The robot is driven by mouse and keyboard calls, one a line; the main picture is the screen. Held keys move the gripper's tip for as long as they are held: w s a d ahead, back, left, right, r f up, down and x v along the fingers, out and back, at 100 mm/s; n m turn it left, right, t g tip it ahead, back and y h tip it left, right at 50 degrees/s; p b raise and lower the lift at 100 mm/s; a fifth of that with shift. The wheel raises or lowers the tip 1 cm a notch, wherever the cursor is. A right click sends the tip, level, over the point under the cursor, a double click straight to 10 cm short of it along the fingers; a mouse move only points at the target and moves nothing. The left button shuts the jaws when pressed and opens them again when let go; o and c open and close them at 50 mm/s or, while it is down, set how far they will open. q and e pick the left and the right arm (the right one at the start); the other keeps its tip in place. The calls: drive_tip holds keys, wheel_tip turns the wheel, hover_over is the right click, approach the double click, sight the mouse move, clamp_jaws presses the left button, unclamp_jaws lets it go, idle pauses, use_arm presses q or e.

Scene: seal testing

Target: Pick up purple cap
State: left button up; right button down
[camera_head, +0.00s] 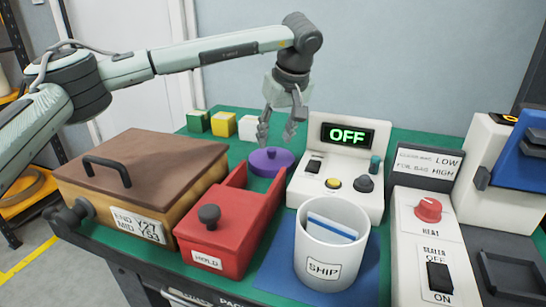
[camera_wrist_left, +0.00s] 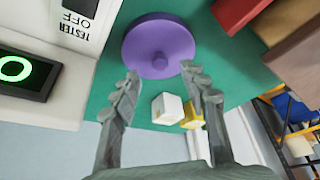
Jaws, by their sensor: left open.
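The purple cap (camera_head: 271,161) is a flat disc with a small knob on top. It lies on the green table top (camera_head: 228,147), behind the red holder and left of the OFF tester. My left gripper (camera_head: 276,137) points down above the cap, open and empty. In the left wrist view the cap (camera_wrist_left: 159,46) lies just beyond the two spread fingertips (camera_wrist_left: 160,75), with its knob roughly centred between them. A small gap seems to remain between fingers and cap. My right gripper is not in view.
The tester (camera_head: 338,178) stands close right of the cap. The red holder (camera_head: 225,230) and a brown-lidded box (camera_head: 140,165) are at front left. Small green, yellow and white blocks (camera_head: 222,124) sit behind. A white SHIP cup (camera_head: 325,262) stands in front.

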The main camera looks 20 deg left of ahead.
sight(271, 149)
use_arm(q)
drive_tip(key=x, duration=0.4)
drive_tip(key=shift+f, duration=0.1)
drive_tip(key=shift+c, duration=0.5)
clamp_jaws()
